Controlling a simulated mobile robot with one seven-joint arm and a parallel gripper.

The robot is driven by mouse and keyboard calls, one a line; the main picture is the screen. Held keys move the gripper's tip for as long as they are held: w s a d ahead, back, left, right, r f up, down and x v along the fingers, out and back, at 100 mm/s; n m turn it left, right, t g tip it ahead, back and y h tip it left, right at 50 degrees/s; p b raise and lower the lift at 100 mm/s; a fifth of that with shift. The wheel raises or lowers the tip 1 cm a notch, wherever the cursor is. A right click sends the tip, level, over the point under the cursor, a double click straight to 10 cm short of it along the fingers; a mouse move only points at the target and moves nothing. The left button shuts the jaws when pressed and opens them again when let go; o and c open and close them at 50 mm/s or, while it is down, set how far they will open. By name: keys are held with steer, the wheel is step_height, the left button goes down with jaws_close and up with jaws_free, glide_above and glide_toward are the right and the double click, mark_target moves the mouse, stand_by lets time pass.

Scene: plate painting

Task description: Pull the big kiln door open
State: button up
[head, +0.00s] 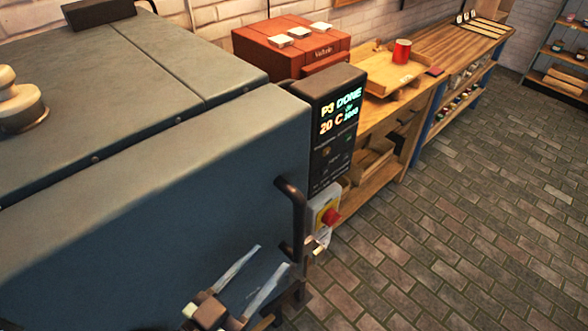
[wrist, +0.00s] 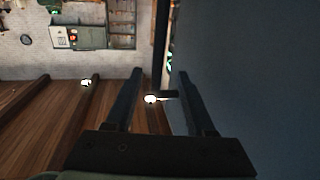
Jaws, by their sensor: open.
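The big kiln (head: 190,50) fills the left of the head view. Its blue-grey door (head: 150,220) faces me; a dark seam runs along the door's top, and I cannot tell whether it stands slightly ajar. The dark upright handle (head: 291,215) is near the door's right edge. My gripper (head: 272,257) is open and empty in front of the door, with its fingers pointing towards the handle's lower part. In the wrist view, a dark upright bar that looks like the handle (wrist: 161,45) lies ahead, between the lines of the two fingers (wrist: 160,75). The door (wrist: 250,80) fills the right side.
A control panel (head: 337,120) reading "P3 DONE 20 C" and a red button (head: 331,216) are just right of the door. A small red kiln (head: 290,48) and a wooden bench (head: 385,130) stand behind. The brick floor (head: 450,220) at right is clear.

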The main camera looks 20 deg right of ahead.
mark_target(295, 226)
steer(key=p+x, duration=0.1)
steer(key=x, duration=0.2)
steer(key=r+p+x, duration=0.1)
steer(key=p+x, duration=0.1)
steer(key=x, duration=0.2)
steer(key=p+x, duration=0.2)
steer(key=x, duration=0.2)
steer(key=shift+s+d+r, duration=0.1)
steer(key=shift+r, duration=0.25)
steer(key=shift+p+x, duration=0.35)
steer(key=shift+x, duration=0.45)
steer(key=shift+f, duration=0.15)
steer(key=shift+c, duration=0.2)
jaws_close()
